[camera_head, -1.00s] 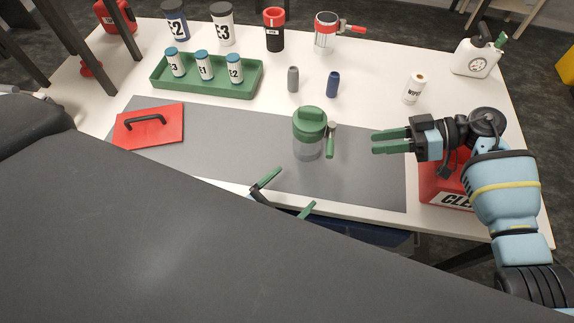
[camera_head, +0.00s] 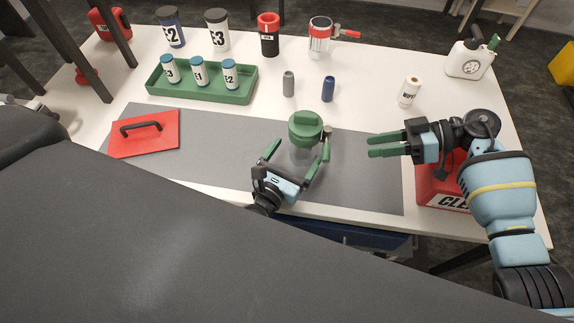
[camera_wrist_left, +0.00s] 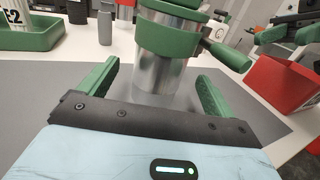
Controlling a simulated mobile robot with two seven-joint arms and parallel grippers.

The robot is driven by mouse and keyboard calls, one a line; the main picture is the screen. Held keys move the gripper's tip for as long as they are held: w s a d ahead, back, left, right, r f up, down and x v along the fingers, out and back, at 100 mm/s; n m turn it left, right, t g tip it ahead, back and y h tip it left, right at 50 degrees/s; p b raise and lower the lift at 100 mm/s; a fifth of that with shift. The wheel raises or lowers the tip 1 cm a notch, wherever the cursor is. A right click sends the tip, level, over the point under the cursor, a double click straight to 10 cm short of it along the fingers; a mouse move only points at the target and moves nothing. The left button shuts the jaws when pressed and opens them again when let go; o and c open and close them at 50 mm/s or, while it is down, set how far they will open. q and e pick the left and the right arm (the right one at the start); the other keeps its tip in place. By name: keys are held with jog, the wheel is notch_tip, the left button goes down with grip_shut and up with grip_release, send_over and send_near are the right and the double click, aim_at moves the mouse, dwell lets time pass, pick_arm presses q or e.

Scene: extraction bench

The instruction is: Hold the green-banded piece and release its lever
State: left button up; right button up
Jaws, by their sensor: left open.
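The green-banded piece (camera_head: 305,128) stands upright on the grey mat, with a green top and a clear or shiny lower body. In the left wrist view, its green band (camera_wrist_left: 165,40) wraps a metallic cylinder. Its lever (camera_wrist_left: 226,53), with a green handle, sticks out on the right side. My left gripper (camera_head: 301,150) is open at the front of the piece, one finger towards each side. The wrist view shows the body between the fingertips, with gaps on both sides. My right gripper (camera_head: 369,146) is open and empty, to the right of the piece.
A green tray (camera_head: 205,92) holds labelled vials at the back left. A red plate with a handle (camera_head: 160,143) lies on the mat (camera_head: 225,155). Grey (camera_head: 288,84) and blue (camera_head: 328,88) small cylinders stand behind. A red box (camera_head: 432,193) is below my right gripper.

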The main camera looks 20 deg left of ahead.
pick_arm(q)
jog(key=shift+w+d, duration=0.15)
jog(key=shift+w, duration=0.55)
jog(key=shift+w+d, duration=0.1)
jog(key=shift+w, duration=0.55)
jog(key=c, duration=1.2)
